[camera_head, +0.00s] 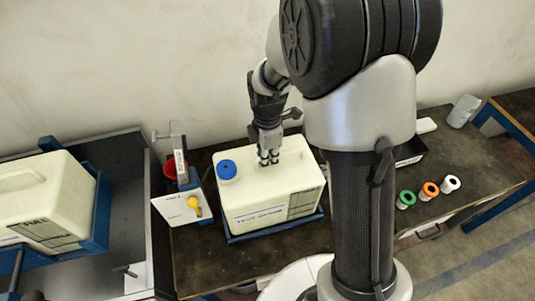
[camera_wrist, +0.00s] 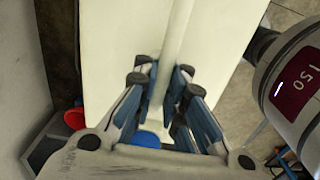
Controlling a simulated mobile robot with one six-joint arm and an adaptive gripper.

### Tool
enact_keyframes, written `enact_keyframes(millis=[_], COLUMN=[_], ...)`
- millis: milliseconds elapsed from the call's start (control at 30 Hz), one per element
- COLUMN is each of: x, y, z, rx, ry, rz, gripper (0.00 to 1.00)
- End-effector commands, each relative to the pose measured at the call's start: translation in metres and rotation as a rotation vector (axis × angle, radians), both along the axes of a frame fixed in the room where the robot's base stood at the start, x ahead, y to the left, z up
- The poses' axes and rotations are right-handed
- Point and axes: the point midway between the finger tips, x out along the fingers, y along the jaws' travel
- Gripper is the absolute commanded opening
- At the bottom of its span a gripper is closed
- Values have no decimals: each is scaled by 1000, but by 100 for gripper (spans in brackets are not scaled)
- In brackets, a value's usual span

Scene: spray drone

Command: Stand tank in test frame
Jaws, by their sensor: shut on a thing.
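A cream tank (camera_head: 300,205) with a blue cap (camera_head: 227,169) stands upright at the middle of the dark bench. A low blue frame (camera_head: 275,229) shows along its bottom edge; I cannot tell how fully the tank is seated in it. My gripper (camera_head: 268,158) is above the tank top, shut on its handle. In the wrist view, the fingers of my gripper (camera_wrist: 165,82) lie on both sides of the handle ridge of the tank (camera_wrist: 108,60). The blue cap (camera_wrist: 146,139) shows below, between the fingers.
A white card (camera_head: 170,208) with a yellow knob and a red cup (camera_head: 170,169) stand close left. Green (camera_head: 405,199), orange (camera_head: 429,190) and white (camera_head: 451,183) rolls lie at right.

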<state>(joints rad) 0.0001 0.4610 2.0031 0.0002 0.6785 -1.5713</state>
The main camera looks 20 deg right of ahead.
Motion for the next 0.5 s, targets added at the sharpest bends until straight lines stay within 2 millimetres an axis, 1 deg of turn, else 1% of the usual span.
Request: enact_keyframes(millis=[100, 300, 333, 500], x=[2, 1, 0, 0], y=[0, 0, 0, 0], z=[2, -3, -4, -3], rx=[0, 0, 0, 0], ry=[-5, -4, 0, 0], rz=[0, 0, 0, 0], gripper=[0, 0, 10, 21])
